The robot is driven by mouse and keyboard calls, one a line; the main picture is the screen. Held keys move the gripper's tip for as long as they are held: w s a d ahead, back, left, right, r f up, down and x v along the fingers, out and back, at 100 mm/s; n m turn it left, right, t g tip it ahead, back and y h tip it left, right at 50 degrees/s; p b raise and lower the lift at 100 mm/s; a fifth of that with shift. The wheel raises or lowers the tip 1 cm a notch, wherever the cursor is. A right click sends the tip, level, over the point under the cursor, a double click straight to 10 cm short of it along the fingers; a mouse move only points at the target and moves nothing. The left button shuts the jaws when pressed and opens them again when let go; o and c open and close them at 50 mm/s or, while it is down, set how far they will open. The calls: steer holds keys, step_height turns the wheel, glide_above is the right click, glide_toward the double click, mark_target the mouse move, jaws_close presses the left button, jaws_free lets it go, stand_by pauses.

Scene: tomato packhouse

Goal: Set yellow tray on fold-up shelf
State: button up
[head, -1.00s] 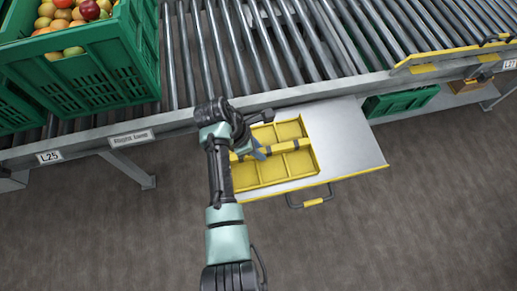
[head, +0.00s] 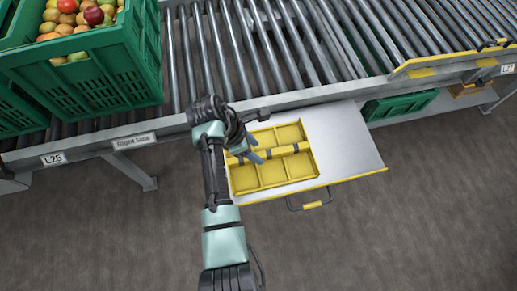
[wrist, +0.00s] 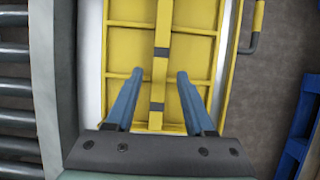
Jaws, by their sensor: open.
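The yellow tray (head: 262,175), divided into several compartments with a central handle bar with dark bands, lies flat on the left part of the fold-up shelf (head: 345,145). The shelf is out level, grey with a yellow front edge. My gripper (head: 257,150) is open over the left part of the tray. In the wrist view, the blue fingers of my gripper (wrist: 156,78) stand apart on either side of the handle bar of the tray (wrist: 195,50), with gaps. The tray's left end is partly hidden by my arm.
A roller conveyor (head: 300,50) runs behind the shelf. A green crate of fruit (head: 90,85) stands on it at left. Another green crate (head: 400,104) sits below at right, near a raised yellow-edged panel (head: 450,58). The shelf's right half is clear.

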steer(key=p+v, duration=0.2)
steer(key=v, duration=0.7)
steer(key=w+r+m+t+y, duration=0.1)
steer(key=w+r+m+t, duration=0.35)
steer(key=r, duration=0.55)
steer(key=w+d+r+m+t+y, duration=0.1)
steer(key=w+r+m+t+y, duration=0.25)
steer(key=r, duration=0.65)
steer(key=w+r+m+t+h, duration=0.1)
steer(key=w+r+m+t, duration=0.25)
steer(key=w+r, duration=0.4)
steer(key=s+d+r+m+t, duration=0.1)
steer(key=s+r+m+t, duration=0.15)
steer(key=r, duration=0.55)
steer(key=s+d+r+m+t, duration=0.1)
steer(key=s+d+r+t, duration=0.15)
steer(key=r, duration=0.65)
steer(key=s+d+r+m+t, duration=0.15)
steer(key=s+r+t, duration=0.25)
steer(key=r, duration=0.4)
steer(key=s+d+r+m+t, duration=0.1)
steer(key=s+r+m+t, duration=0.4)
steer(key=s+r, duration=0.6)
steer(key=shift+s+r+y, duration=0.25)
steer(key=shift+r+y, duration=0.1)
